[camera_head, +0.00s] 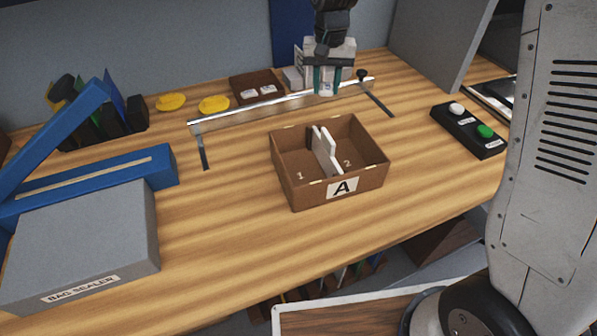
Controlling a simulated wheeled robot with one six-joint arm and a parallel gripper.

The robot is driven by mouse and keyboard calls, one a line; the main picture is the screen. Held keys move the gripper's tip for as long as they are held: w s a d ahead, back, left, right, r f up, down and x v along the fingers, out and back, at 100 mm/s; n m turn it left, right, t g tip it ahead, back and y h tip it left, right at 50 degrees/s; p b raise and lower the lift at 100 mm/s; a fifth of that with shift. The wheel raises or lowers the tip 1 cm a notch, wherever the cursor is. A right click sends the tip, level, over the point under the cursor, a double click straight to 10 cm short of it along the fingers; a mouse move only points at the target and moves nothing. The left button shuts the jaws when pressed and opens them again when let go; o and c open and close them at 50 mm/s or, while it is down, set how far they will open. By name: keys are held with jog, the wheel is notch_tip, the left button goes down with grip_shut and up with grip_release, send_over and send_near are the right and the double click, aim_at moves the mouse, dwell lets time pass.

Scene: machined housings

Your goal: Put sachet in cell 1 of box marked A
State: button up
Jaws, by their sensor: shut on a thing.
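The brown box marked A (343,187) stands open on the wooden bench. Its floor is numbered 1 in the left cell (297,174) and 2 in the right cell. White upright panels (322,152) stand between the two cells. My gripper (327,84) points down at the back of the bench, behind the box and near the metal rail. Its teal fingers are shut on a small pale thing (326,90), which looks like the sachet. The fingers hide most of it, and its markings cannot be read.
A raised metal rail (270,108) crosses behind the box. A brown holder (248,84) with white labels and yellow discs (214,104) lie behind it. The grey and blue bag sealer (90,235) fills the left. A black button panel (468,132) is right. Bench around the box is clear.

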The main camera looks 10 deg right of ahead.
jog(key=s+a+m, duration=0.1)
jog(key=s+a, duration=0.7)
jog(key=s, duration=0.2)
jog(key=m, duration=0.4)
send_near(299, 178)
notch_tip(299, 178, down, 6)
jog(key=shift+f, duration=0.25)
jog(key=o, duration=0.6)
jog(key=shift+f, duration=0.15)
jog(key=shift+o, duration=0.4)
